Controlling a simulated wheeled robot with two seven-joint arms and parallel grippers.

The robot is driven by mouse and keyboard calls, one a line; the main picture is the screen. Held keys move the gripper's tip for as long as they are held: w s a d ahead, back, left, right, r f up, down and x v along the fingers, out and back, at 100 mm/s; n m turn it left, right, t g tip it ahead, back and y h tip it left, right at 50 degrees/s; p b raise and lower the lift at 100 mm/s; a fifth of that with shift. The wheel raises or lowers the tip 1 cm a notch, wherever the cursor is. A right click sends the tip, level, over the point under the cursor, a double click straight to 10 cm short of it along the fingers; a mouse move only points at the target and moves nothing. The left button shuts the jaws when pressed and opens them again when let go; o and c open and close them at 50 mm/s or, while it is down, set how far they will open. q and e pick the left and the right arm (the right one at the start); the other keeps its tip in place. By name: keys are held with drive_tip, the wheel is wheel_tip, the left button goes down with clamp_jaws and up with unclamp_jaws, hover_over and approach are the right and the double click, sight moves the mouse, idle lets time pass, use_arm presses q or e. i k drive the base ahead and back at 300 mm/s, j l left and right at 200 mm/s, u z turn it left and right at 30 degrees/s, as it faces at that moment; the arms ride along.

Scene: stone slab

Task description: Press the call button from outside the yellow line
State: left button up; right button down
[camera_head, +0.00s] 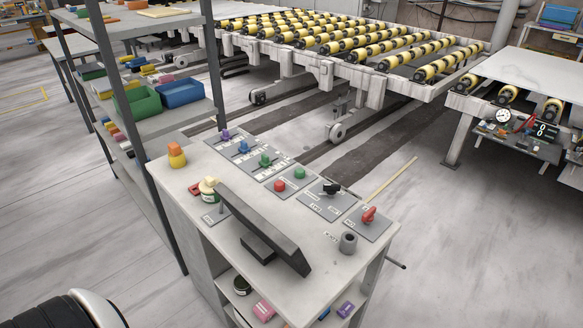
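A light grey control console (185,160) stands in the middle of the view. On its top are a red button (279,186) and a green button (300,173) side by side, a black knob (331,188) and a red switch (369,215). Purple, blue and green knobs sit on panels behind. I cannot tell which one is the call button. A thin tan-yellow line (390,181) lies on the floor right of the console. Another yellow line (22,105) marks the floor at the far left. Neither of my grippers is in view.
A grey shelf with green (137,103) and blue (180,92) bins is on the left. A yellow-roller conveyor (340,45) fills the back. Floor at right is clear.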

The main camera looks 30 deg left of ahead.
sight(300, 172)
drive_tip(key=i+l+u, duration=0.2)
drive_tip(key=i+u, duration=0.25)
drive_tip(key=i+l+u, duration=0.25)
drive_tip(key=u, duration=0.15)
drive_tip(key=i+l+u, duration=0.25)
drive_tip(key=l+u, duration=0.2)
drive_tip(key=i+l+u, duration=0.2)
drive_tip(key=l+u, duration=0.2)
drive_tip(key=i+l+u, duration=0.1)
drive_tip(key=l+u, duration=0.35)
drive_tip(key=l, duration=0.15)
drive_tip(key=i+l+u, duration=0.15)
drive_tip(key=l+u, duration=1.1)
drive_tip(key=l, duration=0.25)
drive_tip(key=k+l+u, duration=0.1)
drive_tip(key=l+u, duration=0.35)
drive_tip(key=k+l+u, duration=0.15)
drive_tip(key=l+u, duration=0.25)
drive_tip(key=l, duration=0.15)
drive_tip(key=k+l+u, duration=0.25)
drive_tip(key=l+u, duration=0.65)
drive_tip(key=k+l+u, duration=0.2)
drive_tip(key=l+u, duration=0.25)
drive_tip(key=l, duration=0.2)
